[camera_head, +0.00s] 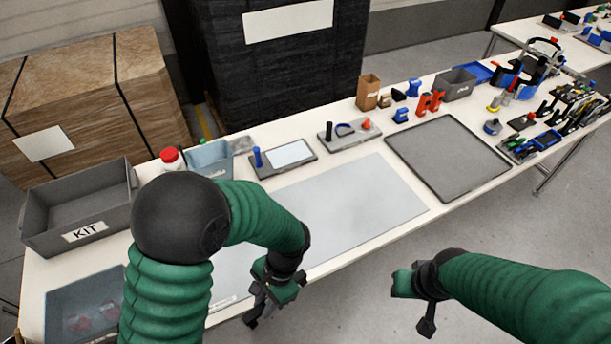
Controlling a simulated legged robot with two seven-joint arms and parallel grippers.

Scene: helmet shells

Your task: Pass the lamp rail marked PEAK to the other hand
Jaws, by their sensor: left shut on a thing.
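My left gripper (270,294) is low in the middle of the head view, over the front edge of the table. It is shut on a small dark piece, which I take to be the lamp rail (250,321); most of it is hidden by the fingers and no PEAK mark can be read. My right gripper (414,302) is to the right, beyond the table's front edge and over the floor. Its fingers are apart with nothing seen between them. The two grippers are well apart.
A pale grey mat (350,205) lies bare on the white table. A grey KIT bin (38,215) and a blue-grey bin (60,300) are at the left. A dark empty tray (450,165) is at the right, with tools and coloured parts beyond it.

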